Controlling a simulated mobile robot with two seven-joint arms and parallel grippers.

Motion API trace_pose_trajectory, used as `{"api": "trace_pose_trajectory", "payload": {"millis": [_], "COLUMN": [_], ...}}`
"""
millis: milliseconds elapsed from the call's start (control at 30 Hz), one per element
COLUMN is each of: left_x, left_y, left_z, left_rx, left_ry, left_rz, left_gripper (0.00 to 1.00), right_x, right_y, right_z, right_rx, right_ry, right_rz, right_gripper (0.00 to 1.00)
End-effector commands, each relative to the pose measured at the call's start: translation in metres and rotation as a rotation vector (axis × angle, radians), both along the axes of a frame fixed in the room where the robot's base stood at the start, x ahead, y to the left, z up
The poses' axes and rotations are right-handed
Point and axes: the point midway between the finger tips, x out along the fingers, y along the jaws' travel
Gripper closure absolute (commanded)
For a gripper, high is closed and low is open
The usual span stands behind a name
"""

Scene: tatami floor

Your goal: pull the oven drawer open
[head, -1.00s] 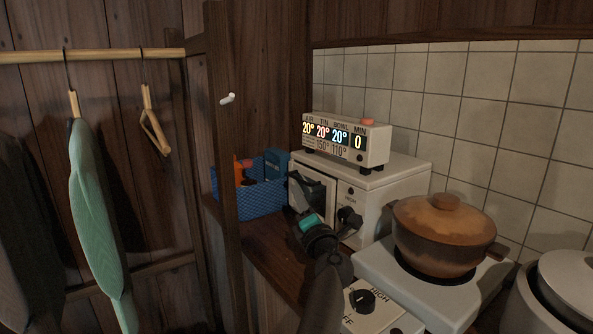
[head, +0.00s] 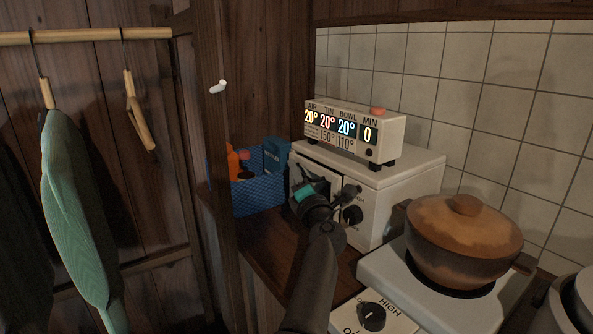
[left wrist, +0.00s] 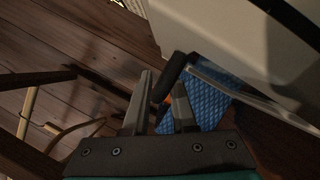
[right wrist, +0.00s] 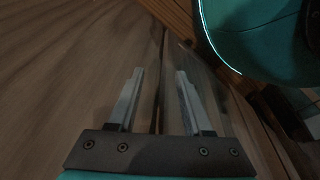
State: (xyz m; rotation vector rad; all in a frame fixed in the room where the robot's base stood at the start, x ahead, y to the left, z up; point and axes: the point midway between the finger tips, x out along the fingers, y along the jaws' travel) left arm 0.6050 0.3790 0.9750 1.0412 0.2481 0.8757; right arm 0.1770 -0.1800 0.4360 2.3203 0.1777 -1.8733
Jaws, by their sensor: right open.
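The small white oven (head: 395,185) stands on the wooden counter, with a dark-handled drawer front at its left side. In the left wrist view, the black handle (left wrist: 172,78) lies between my left fingers (left wrist: 163,100), which look shut on it. A clear pane (left wrist: 240,85) beside the handle appears to stand slightly out from the white oven body. In the head view my left gripper (head: 305,188) is at the oven's front and hides part of the drawer. My right gripper (right wrist: 157,95) is open and empty, seen only in its wrist view.
A blue basket (head: 258,196) with orange and blue items stands left of the oven. A brown pot (head: 462,240) sits on a white burner (head: 385,270) to the right. A display box (head: 355,130) is on the oven. A wooden post (head: 212,150) rises at left.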

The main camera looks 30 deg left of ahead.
Motion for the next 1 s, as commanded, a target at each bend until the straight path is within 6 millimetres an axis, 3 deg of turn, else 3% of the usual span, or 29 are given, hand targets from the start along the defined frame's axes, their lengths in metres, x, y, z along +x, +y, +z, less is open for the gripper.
{"api": "trace_pose_trajectory", "payload": {"millis": [67,300,1000], "left_x": [0.0,0.0,0.0001], "left_y": [0.0,-0.0002,-0.0003], "left_z": [0.0001,0.0002,0.0003], "left_rx": [0.0,0.0,0.0], "left_ry": [0.0,0.0,-0.001], "left_rz": [0.0,0.0,-0.001], "left_gripper": [0.75,1.0,1.0], "right_x": [0.0001,0.0002,-0.0001], "right_y": [-0.0002,-0.0004,-0.0003], "right_z": [-0.0001,0.0,0.0], "right_rx": [0.0,-0.001,0.0], "right_ry": [0.0,0.0,0.001], "right_rz": [0.0,0.0,0.0], "right_gripper": [0.5,0.5,0.5]}}
